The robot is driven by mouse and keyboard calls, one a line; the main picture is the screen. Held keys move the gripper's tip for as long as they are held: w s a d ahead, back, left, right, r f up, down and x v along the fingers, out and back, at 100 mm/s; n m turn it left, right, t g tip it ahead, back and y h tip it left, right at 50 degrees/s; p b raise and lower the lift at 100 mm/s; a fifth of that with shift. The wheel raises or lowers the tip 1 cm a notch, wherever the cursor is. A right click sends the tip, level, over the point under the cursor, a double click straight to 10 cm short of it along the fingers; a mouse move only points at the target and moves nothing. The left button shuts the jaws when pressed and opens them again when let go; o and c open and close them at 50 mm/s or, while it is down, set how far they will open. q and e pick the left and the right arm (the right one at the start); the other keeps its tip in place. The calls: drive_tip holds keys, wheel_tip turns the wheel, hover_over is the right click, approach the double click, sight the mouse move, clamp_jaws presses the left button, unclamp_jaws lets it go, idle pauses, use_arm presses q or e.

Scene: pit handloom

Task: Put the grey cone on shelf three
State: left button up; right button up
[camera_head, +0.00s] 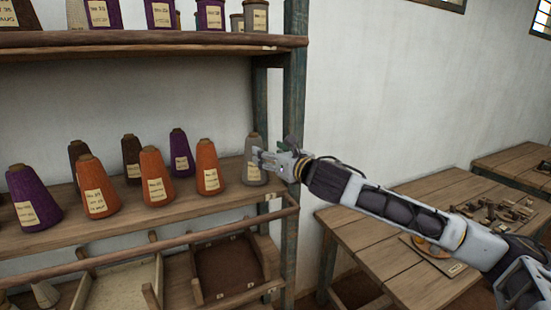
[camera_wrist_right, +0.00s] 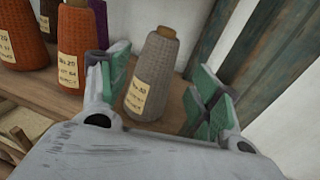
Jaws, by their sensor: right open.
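The grey cone (camera_head: 253,158) stands upright at the right end of the middle shelf (camera_head: 232,190) in the head view, with a cream label on its front. It also shows in the right wrist view (camera_wrist_right: 155,70), between the green finger pads. My right gripper (camera_head: 272,158) reaches in from the right and is at the cone, partly covering it. In the right wrist view the gripper (camera_wrist_right: 160,95) is open, with a finger on each side of the cone and a gap on the right side. My left gripper is not in view.
Orange cones (camera_head: 207,168), purple cones (camera_head: 181,153) and brown cones (camera_head: 131,158) stand left of the grey one. A blue-green post (camera_head: 294,90) rises close on the right. The upper shelf (camera_head: 150,40) holds more cones. A wooden table (camera_head: 400,215) stands at the right.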

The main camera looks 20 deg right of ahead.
drive_tip(key=shift+v, duration=1.2)
